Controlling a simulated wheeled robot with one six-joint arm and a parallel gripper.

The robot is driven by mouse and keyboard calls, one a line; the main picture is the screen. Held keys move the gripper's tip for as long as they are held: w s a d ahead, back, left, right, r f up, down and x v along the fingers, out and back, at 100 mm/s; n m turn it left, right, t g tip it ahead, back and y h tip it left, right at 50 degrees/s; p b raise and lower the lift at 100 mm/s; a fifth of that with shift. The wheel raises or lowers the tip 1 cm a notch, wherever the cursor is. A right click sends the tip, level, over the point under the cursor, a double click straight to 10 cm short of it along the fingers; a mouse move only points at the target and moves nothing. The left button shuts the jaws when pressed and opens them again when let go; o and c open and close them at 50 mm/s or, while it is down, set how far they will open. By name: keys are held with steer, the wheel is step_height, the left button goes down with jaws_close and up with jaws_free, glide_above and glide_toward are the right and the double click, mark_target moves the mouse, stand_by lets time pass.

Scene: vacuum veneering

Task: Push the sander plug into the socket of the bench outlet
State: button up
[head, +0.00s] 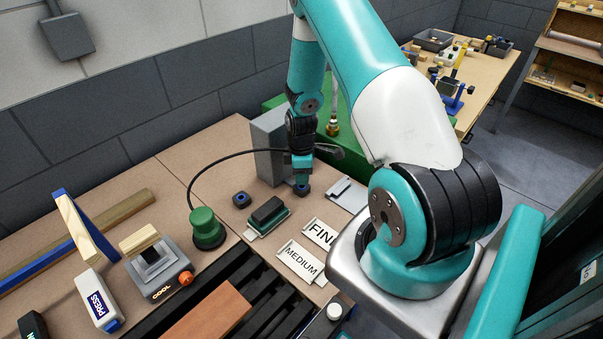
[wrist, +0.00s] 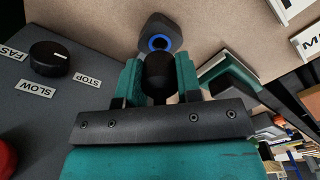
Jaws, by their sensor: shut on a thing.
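My gripper (wrist: 159,75) is shut on the black plug (wrist: 159,68) between its teal fingers. In the head view the gripper (head: 302,180) points down beside a grey box. A black cord (head: 215,160) arches from the green sander (head: 207,230) towards the gripper. A small dark block with a blue-ringed socket (wrist: 160,32), apparently the outlet, lies just beyond the plug in the wrist view. The plug's front end covers part of the ring.
The grey box (head: 268,140) has a speed knob (wrist: 50,58). FINE (head: 318,233) and MEDIUM (head: 301,262) cards lie in front.

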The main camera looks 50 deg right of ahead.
steer(key=shift+f+b, duration=1.3)
steer(key=shift+f, duration=0.2)
steer(key=o, duration=1.1)
step_height(320, 180, up, 18)
steer(key=b, duration=0.3)
steer(key=shift+f+b, duration=0.25)
steer(key=shift+b, duration=0.05)
